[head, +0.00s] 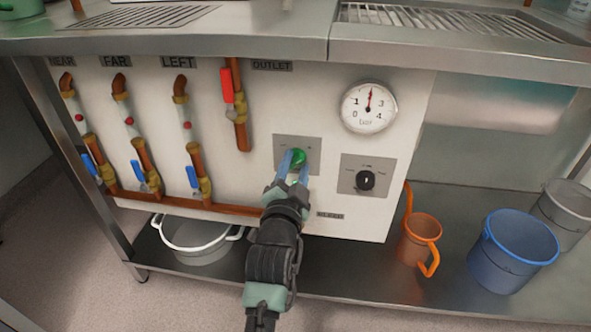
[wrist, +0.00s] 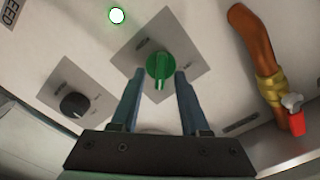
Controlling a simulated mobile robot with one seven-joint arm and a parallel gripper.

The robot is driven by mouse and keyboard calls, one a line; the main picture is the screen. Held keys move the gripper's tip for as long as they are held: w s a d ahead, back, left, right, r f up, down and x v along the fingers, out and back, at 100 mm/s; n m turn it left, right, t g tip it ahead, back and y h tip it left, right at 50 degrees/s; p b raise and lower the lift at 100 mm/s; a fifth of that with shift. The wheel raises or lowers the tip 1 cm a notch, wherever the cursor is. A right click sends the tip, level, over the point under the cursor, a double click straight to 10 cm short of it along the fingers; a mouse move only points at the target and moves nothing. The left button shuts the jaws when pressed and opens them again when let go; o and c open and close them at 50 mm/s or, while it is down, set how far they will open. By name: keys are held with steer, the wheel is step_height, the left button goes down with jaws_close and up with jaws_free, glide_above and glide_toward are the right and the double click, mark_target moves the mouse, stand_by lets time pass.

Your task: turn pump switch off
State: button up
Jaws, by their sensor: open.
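A green rotary knob (head: 298,158) sits on a grey square plate (head: 313,143) on the white panel. Its plate's lettering is too small to read, so I cannot confirm that it is the pump switch. My gripper (head: 292,159) is at this knob, with its two blue fingers open. In the wrist view the green knob (wrist: 159,66) lies between the open fingertips (wrist: 160,73), with a visible gap on each side. Its grip bar runs roughly along the fingers. A white lamp (wrist: 117,15) with a green glow shows beyond the plate.
A black knob (head: 366,180) is to the right, below a pressure gauge (head: 368,106) whose needle points nearly straight up. Pipes with blue-handled valves (head: 193,177) and a red-handled outlet valve (head: 228,86) are to the left. A pot (head: 200,240) and buckets (head: 512,250) stand on the lower shelf.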

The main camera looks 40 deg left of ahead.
steer(key=shift+w, duration=0.1)
jaws_close()
steer(key=shift+r+n+p, duration=0.1)
steer(key=shift+n+p, duration=0.2)
steer(key=shift+n, duration=0.1)
steer(key=n+p, duration=0.1)
steer(key=n, duration=0.2)
steer(key=shift+a, duration=0.1)
steer(key=n+p, duration=0.1)
steer(key=n, duration=0.3)
steer(key=shift+a+p, duration=0.1)
steer(key=shift+p, duration=0.2)
steer(key=n, duration=0.3)
steer(key=n+p, duration=0.1)
steer(key=n, duration=0.1)
steer(key=shift+s+a+n, duration=0.1)
steer(key=shift+s+n, duration=0.1)
steer(key=shift+n, duration=0.2)
steer(key=n, duration=0.4)
steer(key=shift+a+p, duration=0.1)
steer(key=shift+p, duration=0.2)
steer(key=shift+s+n, duration=0.1)
steer(key=shift+n, duration=0.2)
